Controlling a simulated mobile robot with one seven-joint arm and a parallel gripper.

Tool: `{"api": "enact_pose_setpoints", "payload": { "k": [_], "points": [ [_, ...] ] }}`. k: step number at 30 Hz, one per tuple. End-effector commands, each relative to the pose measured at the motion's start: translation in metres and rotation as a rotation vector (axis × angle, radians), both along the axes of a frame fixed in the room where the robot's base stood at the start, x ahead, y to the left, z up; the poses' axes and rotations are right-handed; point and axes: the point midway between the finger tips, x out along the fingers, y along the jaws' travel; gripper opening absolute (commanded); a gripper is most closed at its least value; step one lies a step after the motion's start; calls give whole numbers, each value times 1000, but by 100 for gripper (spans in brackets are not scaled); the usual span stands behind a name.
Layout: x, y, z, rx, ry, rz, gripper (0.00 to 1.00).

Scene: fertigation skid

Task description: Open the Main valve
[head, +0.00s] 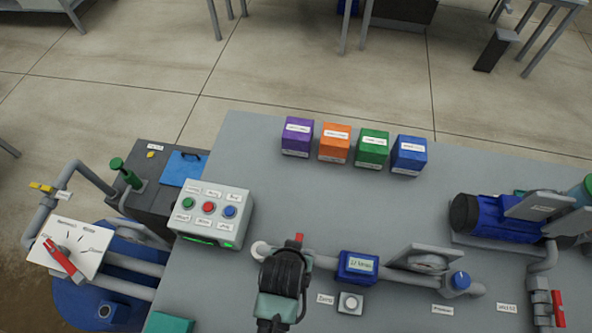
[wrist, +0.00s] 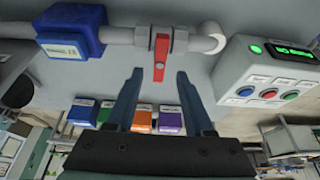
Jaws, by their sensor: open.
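A valve with a red lever handle (wrist: 161,57) sits on the grey pipe in the wrist view, between the blue meter and the control box. The lever stands across the pipe. Its red end also shows in the head view (head: 299,239), just beyond my gripper (head: 285,275), which hides the rest of the valve. In the wrist view my gripper (wrist: 159,84) is open and empty, its two fingers apart on either side of the lever's line, with the lever ahead of the tips. I cannot read a label naming this valve as Main.
The blue meter (head: 357,266) and the control box (head: 211,216) flank the valve. Purple, orange, green and blue boxes (head: 372,149) stand at the table's back. Other red levers show on the dial plate (head: 63,258) and at right (head: 557,308). Bare tabletop lies behind the pipe.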

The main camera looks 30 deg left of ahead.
Motion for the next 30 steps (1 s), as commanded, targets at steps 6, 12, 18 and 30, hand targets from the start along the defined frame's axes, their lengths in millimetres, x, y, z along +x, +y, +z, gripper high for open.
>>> {"api": "enact_pose_setpoints", "payload": {
  "k": [6,12,18,30],
  "points": [
    [10,3,-25,0,0,0,52],
    [15,4,-36,1,-1,-1,52],
    [15,4,-37,1,-1,-1,52],
    [15,4,-37,1,-1,-1,0]
  ]
}}
